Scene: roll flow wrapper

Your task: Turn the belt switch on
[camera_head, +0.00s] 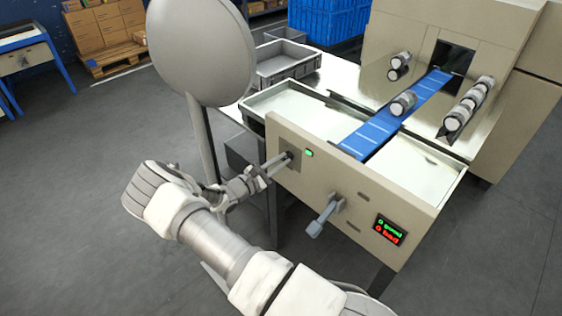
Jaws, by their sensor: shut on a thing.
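The belt switch (289,154) is a small dark knob on the left part of the beige front panel (350,205). A small green light (309,153) glows just right of it. My gripper (279,160) reaches it from the left, its fingers shut on the knob and hiding part of it. The exact angle of the knob is too small to tell. The blue belt (385,122) runs from behind the panel into the dark machine opening, with a grey-and-white roll (403,103) lying on it.
A grey lever (325,215) sticks out of the panel right of the switch. A display (390,230) reads 0 good and 0 bad. Grey crates (284,66) stand at the back.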

